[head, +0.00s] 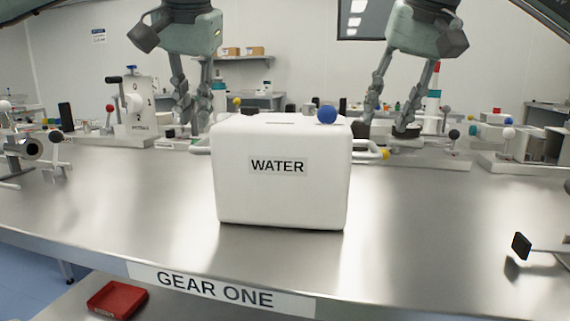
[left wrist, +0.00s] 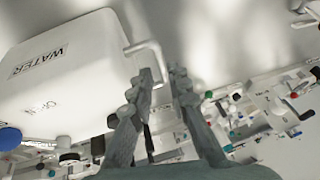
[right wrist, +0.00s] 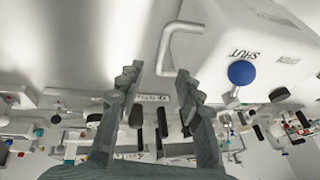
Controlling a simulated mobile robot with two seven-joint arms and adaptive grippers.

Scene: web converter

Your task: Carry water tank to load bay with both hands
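The white water tank (head: 282,205), labelled WATER, stands upright on the metal table (head: 435,235). A blue ball knob (head: 326,114) is on its top. The tank has a bar handle on each side. My left gripper (head: 192,122) is open above the left handle (head: 200,146); in the left wrist view that handle (left wrist: 144,46) reaches towards one fingertip. My right gripper (head: 388,122) is open above the right handle (head: 370,148). In the right wrist view the handle's end (right wrist: 164,68) lies between the open fingertips, with no finger closed on it. I cannot identify the load bay.
The table front reads GEAR ONE (head: 214,288), with a red tray (head: 117,300) below. A lever device (head: 135,110) stands at the back left, other fittings (head: 510,150) at the back right. A black-ended lever (head: 522,246) juts in at right. The table is clear beside the tank.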

